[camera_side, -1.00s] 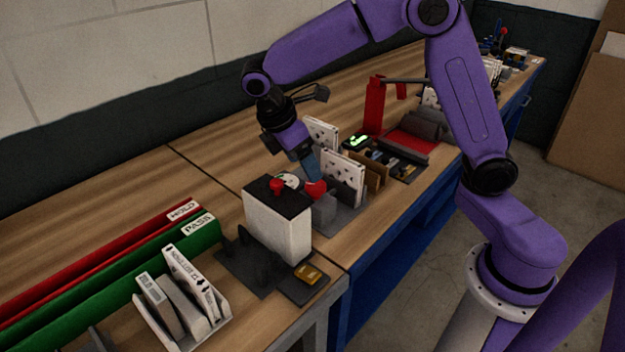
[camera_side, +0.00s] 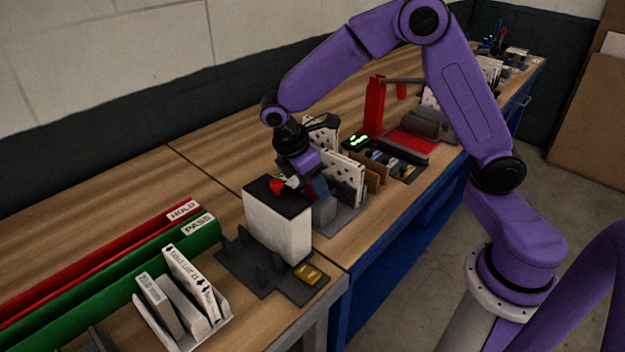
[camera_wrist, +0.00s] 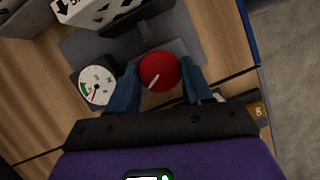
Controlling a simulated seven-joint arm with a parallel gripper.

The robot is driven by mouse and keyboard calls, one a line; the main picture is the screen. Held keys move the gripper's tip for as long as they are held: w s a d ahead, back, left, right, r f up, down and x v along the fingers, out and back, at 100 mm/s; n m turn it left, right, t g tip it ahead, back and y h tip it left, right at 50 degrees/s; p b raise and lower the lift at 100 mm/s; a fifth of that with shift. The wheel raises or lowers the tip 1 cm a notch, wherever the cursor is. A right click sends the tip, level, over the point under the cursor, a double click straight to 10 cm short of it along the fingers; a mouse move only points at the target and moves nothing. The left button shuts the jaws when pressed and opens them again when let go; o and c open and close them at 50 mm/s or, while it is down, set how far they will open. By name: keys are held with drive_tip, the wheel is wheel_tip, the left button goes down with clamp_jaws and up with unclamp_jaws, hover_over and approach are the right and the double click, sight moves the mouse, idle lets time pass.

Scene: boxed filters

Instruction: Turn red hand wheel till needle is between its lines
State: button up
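The red hand wheel (camera_wrist: 158,71), with a white mark on its face, lies between the two blue fingers of my gripper (camera_wrist: 160,85) in the wrist view. The fingers stand on either side of the wheel; whether both touch it is hard to tell. The round gauge (camera_wrist: 97,86) is just left of the wheel, with a white face, a green band and a red needle pointing down and slightly left. In the side view my gripper (camera_side: 318,190) is low behind the white box, and it hides the wheel and most of the gauge.
A white box with a black top (camera_side: 277,225) and a red knob (camera_side: 277,186) stands close to my gripper. White boxed filters (camera_side: 343,178) stand upright just behind it. Red and green troughs (camera_side: 110,270) lie at the left.

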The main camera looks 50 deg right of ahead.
drive_tip(key=shift+m, duration=0.4)
drive_tip(key=m, duration=0.2)
drive_tip(key=m+g, duration=0.1)
drive_tip(key=shift+w+m+g+y, duration=0.15)
drive_tip(key=shift+m+g+y, duration=0.15)
drive_tip(key=shift+m, duration=0.1)
drive_tip(key=shift+w+d+m+g+y, duration=0.1)
drive_tip(key=shift+m+g+y, duration=0.2)
drive_tip(key=shift+m, duration=0.8)
drive_tip(key=shift+d+m+g+y, duration=0.15)
drive_tip(key=shift+m+y, duration=0.25)
drive_tip(key=shift+m, duration=0.7)
drive_tip(key=shift+a+r, duration=0.1)
drive_tip(key=o, duration=1)
drive_tip(key=v, duration=1.7)
drive_tip(key=shift+w+r, duration=0.1)
drive_tip(key=shift+w, duration=0.15)
